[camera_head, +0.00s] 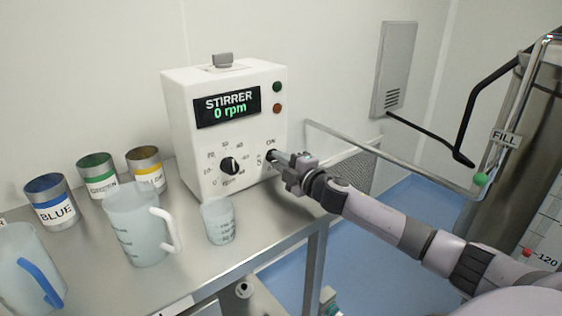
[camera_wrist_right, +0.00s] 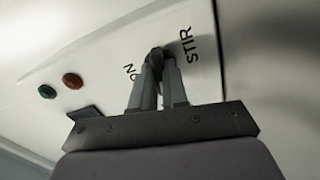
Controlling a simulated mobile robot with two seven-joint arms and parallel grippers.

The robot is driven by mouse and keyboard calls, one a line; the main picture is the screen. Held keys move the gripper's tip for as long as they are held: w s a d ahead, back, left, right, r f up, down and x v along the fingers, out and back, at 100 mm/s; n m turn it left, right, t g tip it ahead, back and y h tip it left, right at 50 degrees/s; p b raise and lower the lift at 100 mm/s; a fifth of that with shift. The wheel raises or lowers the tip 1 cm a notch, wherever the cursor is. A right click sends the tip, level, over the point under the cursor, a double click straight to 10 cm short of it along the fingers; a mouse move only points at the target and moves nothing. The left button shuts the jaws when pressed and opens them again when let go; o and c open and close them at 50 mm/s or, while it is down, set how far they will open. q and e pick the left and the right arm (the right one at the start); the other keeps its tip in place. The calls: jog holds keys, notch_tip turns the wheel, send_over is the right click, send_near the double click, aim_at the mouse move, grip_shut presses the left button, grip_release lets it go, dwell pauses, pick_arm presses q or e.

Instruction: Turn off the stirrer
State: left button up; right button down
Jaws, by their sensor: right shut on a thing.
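The stirrer (camera_head: 210,150) is a white box on the metal table, and its display (camera_head: 227,107) reads "STIRRER 0 rpm". A black speed knob (camera_head: 229,166) with a printed scale sits low on its front. My right gripper (camera_head: 278,157) is at the ON switch at the lower right of the front. In the right wrist view my right gripper (camera_wrist_right: 158,80) has its two fingers closed on a small black switch knob (camera_wrist_right: 156,56), between the words "ON" and "STIR". The fingers hide part of the knob. My left gripper is not in view.
Labelled blue (camera_head: 57,211), green (camera_head: 102,184) and yellow (camera_head: 153,177) cans stand left of the stirrer. A large jug (camera_head: 137,225) and a small beaker (camera_head: 219,224) stand in front. A metal rail (camera_head: 400,157) and a FILL pipe are at the right.

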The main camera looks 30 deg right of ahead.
jog(key=shift+n, duration=1.2)
jog(key=c, duration=1.1)
grip_release()
jog(key=shift+c, duration=0.2)
jog(key=shift+s, duration=0.1)
jog(key=shift+s+d+b, duration=0.15)
jog(key=shift+s+b, duration=0.05)
jog(key=shift+s, duration=1.55)
jog(key=shift+s+d+b, duration=0.15)
jog(key=shift+s, duration=1.6)
